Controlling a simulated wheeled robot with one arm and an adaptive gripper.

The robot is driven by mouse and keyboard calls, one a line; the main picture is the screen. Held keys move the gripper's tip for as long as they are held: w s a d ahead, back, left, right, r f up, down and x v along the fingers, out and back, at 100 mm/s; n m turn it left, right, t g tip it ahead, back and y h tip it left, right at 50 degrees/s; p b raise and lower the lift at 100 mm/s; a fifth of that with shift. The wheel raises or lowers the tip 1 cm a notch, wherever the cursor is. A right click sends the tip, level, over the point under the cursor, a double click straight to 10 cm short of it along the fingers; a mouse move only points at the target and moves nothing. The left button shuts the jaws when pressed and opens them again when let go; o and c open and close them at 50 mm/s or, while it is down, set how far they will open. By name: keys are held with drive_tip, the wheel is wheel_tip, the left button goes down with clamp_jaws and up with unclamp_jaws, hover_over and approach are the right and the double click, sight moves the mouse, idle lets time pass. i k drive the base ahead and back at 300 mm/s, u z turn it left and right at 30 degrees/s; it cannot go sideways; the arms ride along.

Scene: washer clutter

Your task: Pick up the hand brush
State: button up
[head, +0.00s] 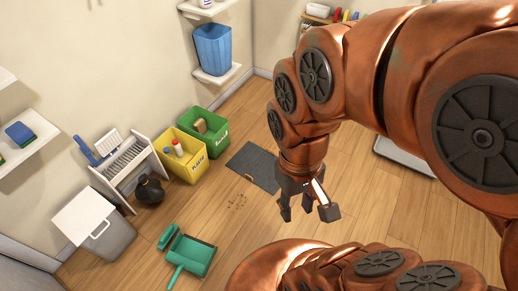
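A small green piece that looks like a hand brush (168,237) lies on the wooden floor at the lower middle left, against the left edge of a green dustpan (193,254). A second brush-like thing, a blue handle with white bristles (107,143), rests at the top of a white rack by the wall. I cannot tell for sure which is the hand brush. My gripper (308,208) points down above the floor, right of the dustpan and apart from it.
A white rack (128,165) with a dark rounded object (149,190), a yellow bin (181,158), a green bin (207,136) and a grey lidded box (105,238) line the wall. A dark mat (254,165) and brown crumbs (237,201) lie on open floor.

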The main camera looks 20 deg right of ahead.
sight(164, 241)
drive_tip(key=u, duration=0.9)
drive_tip(key=i, duration=0.65)
drive_tip(key=u, duration=1.6)
